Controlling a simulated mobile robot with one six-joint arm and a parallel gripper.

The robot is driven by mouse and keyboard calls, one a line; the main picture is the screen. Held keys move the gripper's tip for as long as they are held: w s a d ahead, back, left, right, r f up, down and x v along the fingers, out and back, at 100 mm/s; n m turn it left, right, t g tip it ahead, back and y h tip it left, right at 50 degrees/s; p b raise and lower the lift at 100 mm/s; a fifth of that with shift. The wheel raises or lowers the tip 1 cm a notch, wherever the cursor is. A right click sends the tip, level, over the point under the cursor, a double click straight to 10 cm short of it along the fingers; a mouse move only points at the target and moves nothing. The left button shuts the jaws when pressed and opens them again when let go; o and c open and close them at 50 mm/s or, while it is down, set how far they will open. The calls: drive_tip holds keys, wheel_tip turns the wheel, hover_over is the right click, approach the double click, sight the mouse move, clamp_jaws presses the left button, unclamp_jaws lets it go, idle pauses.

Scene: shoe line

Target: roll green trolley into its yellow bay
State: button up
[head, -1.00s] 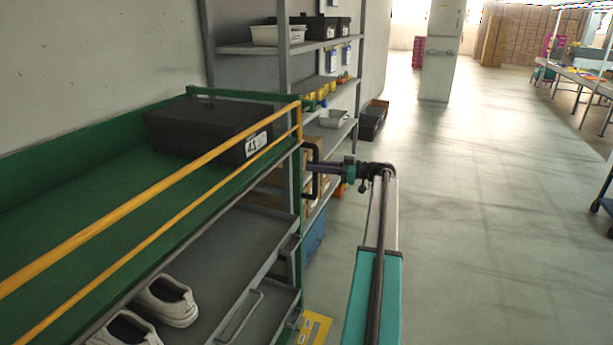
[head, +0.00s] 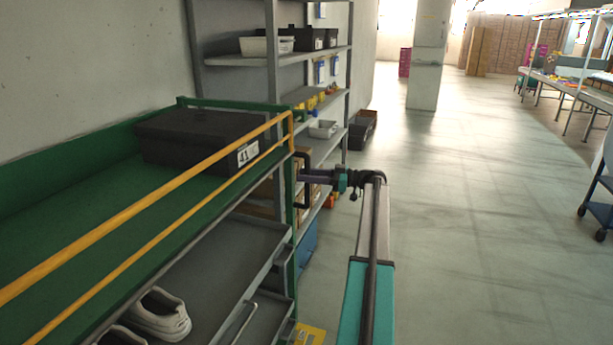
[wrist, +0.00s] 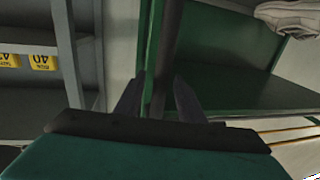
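The green trolley (head: 60,225) fills the left of the head view, with yellow rails (head: 150,205) along its side. A black box (head: 195,138) labelled 41 stands on its top deck. White shoes (head: 160,314) lie on a grey tray below. My gripper (head: 304,180) is at the dark upright handle on the trolley's end. In the wrist view my gripper's fingers (wrist: 160,95) sit on both sides of the dark handle bar (wrist: 168,40) and appear closed on it. No yellow bay outline is clearly visible; a yellow patch (head: 308,335) shows low beside the trolley.
A grey shelf rack (head: 272,80) with bins stands against the wall just beyond the trolley. Dark crates (head: 361,130) sit on the floor past it. A pillar (head: 428,55) is farther off. A blue cart (head: 598,212) is at the right edge. The floor between is clear.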

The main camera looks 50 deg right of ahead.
drive_tip(key=b+v, duration=0.2)
drive_tip(key=v, duration=1.2)
idle(0.5)
